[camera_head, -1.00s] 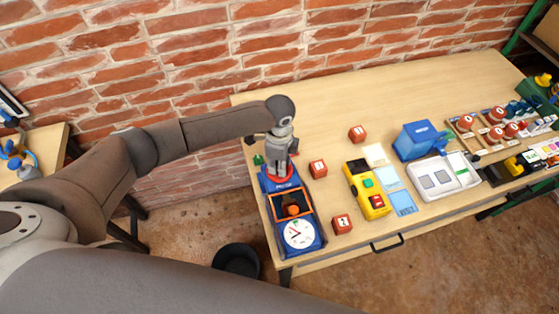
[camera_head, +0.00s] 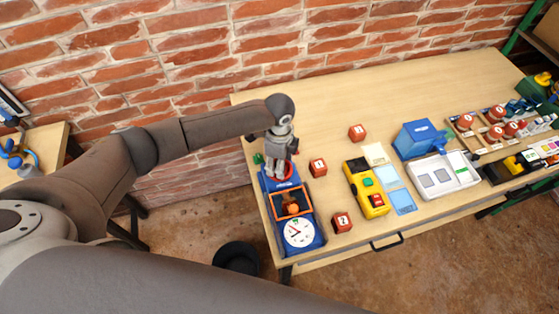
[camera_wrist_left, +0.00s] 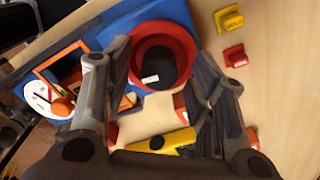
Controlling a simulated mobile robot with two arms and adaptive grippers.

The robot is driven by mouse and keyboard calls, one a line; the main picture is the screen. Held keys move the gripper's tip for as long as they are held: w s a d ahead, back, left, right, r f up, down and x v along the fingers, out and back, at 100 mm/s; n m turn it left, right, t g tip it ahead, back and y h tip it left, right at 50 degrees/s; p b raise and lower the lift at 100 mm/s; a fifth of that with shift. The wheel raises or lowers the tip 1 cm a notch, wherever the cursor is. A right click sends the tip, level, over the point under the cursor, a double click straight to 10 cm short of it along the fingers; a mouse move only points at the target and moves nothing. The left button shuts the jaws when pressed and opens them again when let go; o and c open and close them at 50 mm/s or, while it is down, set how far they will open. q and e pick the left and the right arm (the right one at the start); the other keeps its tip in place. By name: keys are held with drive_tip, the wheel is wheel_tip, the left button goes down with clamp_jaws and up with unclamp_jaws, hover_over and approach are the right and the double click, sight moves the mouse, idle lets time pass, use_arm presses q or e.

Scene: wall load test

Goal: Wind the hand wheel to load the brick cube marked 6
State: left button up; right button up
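The red hand wheel (camera_head: 282,173) sits at the far end of a blue load device (camera_head: 265,184) on the table's left edge. It shows as a red ring with a dark centre in the left wrist view (camera_wrist_left: 187,42). My left gripper (camera_head: 281,160) points down over it; its fingers stand apart on both sides of the wheel (camera_wrist_left: 160,52). The device has an orange frame (camera_head: 276,207) with a red-orange piece (camera_head: 292,208) inside, and a white dial (camera_head: 299,232). Red cubes (camera_head: 318,167) (camera_head: 342,222) (camera_head: 357,133) stand nearby; I cannot read a 6. My right gripper is out of view.
A yellow-black device (camera_head: 367,188), blue cards (camera_head: 402,201), a blue box (camera_head: 418,140) and a white tray (camera_head: 445,176) stand to the right. A brick wall (camera_head: 200,60) rises behind the table. A black bin (camera_head: 236,257) stands on the floor. The table's back middle is clear.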

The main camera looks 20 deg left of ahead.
use_arm(q)
wheel_tip(320, 180, up, 12)
idle(0.6)
drive_tip(key=shift+s, duration=0.15)
idle(0.3)
